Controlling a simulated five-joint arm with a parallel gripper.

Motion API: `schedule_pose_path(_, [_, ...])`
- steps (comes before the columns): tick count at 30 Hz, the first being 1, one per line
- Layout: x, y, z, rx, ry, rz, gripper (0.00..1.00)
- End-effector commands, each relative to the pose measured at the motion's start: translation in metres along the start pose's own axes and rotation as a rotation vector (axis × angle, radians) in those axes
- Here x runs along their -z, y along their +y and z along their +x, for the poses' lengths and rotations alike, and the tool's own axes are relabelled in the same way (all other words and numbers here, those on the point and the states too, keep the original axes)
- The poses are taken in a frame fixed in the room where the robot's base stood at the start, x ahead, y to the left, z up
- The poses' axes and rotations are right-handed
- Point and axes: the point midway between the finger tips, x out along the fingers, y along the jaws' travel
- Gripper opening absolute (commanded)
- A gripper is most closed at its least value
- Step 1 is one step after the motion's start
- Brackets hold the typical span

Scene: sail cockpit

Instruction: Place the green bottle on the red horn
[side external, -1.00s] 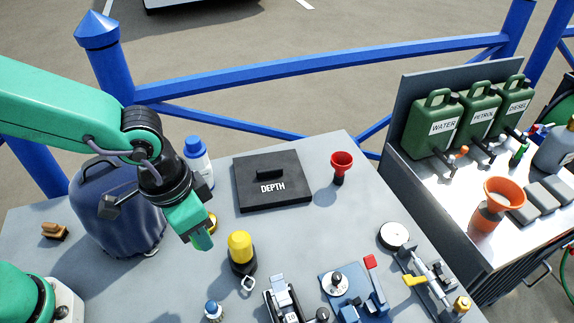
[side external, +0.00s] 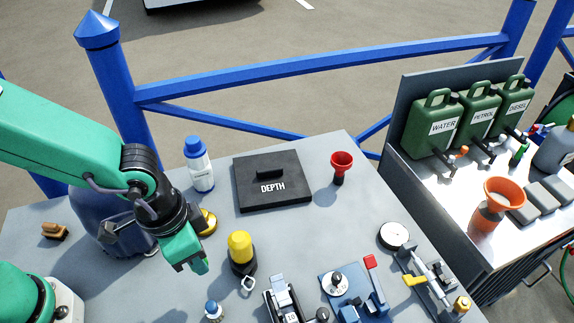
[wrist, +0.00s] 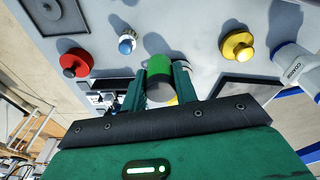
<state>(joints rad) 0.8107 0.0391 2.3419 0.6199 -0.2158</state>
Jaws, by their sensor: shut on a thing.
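My gripper (side external: 186,253) is low over the left half of the grey table in the side view. It is shut on the green bottle (wrist: 157,69), which shows between the two fingers in the wrist view with a bright green part and a dark end. In the side view only a small green part of the bottle (side external: 202,267) shows below the fingers. The red horn (side external: 341,161) stands upright on the table, a red flared cup on a dark body, to the right of the dark DEPTH panel and well apart from my gripper.
A yellow-topped black canister (side external: 240,250) stands just right of my gripper. A white bottle with a blue cap (side external: 199,165) and the DEPTH panel (side external: 290,198) lie behind. Levers and mechanisms (side external: 350,295) fill the front right. Table around the horn is mostly clear.

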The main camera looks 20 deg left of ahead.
Motion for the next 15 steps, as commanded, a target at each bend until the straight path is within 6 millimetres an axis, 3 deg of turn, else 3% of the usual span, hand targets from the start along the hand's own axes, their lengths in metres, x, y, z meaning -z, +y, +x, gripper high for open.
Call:
schedule_pose_path(9, [0.022,-0.047,0.034,0.02,0.003,-0.005,0.06])
schedule_pose_path(15, [0.032,-0.067,0.049,0.028,0.005,-0.002,0.06])
